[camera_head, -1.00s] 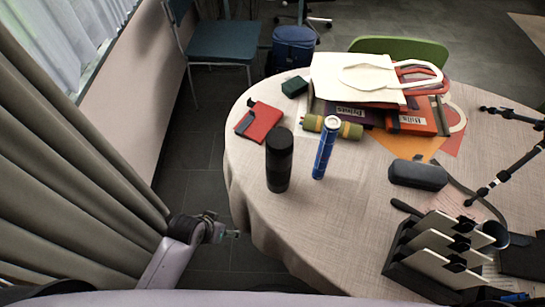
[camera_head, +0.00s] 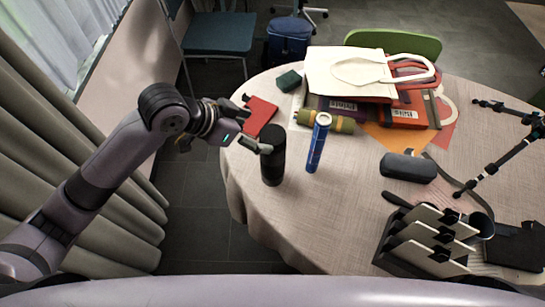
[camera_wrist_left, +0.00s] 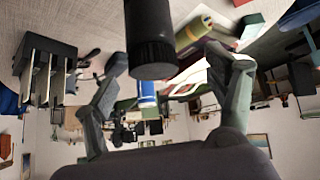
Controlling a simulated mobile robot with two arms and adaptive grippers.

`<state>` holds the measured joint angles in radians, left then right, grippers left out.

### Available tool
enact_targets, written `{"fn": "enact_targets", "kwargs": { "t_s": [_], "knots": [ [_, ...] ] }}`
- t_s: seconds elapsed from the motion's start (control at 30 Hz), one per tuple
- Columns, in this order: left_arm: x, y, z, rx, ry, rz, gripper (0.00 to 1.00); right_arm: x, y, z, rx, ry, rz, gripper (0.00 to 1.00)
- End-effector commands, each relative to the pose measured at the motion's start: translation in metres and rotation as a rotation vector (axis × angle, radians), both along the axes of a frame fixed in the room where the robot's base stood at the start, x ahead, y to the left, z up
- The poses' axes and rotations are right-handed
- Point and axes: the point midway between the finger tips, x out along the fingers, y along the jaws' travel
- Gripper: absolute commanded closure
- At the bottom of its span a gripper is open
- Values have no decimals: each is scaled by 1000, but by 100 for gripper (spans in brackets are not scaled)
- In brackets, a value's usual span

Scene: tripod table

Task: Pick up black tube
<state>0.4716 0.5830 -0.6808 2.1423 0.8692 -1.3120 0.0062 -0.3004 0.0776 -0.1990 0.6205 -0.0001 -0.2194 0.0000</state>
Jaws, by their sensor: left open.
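The black tube (camera_head: 272,157) stands upright on the round table, near its left edge. My left gripper (camera_head: 254,146) has its fingers at the tube's upper left side in the head view. In the left wrist view the black tube (camera_wrist_left: 150,35) hangs from the top of the picture between the two spread fingers of my left gripper (camera_wrist_left: 172,85), with room on either side. The gripper is open and not closed on the tube. My right gripper is not in view.
A blue tube (camera_head: 318,143) stands just right of the black one. A red book (camera_head: 261,113) and an olive roll (camera_head: 333,122) lie behind. A black case (camera_head: 408,167) and a file rack (camera_head: 428,240) are at right. Bare cloth lies in front.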

Motion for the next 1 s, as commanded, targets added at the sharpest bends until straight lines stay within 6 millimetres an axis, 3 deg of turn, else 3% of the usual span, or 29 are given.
{"fn": "enact_targets", "kwargs": {
  "t_s": [0.03, 0.2, 0.33, 0.5, 0.67, 1.0],
  "knots": [
    [3, 3, 19, 23, -18, -40, 22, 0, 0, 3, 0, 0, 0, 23],
    [-2, 16, 61, 86, -8, -147, 22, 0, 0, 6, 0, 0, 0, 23],
    [-8, 28, 82, 122, 13, -184, 22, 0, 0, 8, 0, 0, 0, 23],
    [-13, 37, 95, 142, 36, -201, 22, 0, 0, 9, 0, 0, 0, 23],
    [-12, 30, 84, 141, 45, -206, 22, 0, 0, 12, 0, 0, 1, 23],
    [3, -7, 23, 141, 44, -205, 22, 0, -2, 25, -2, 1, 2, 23]
  ]
}}
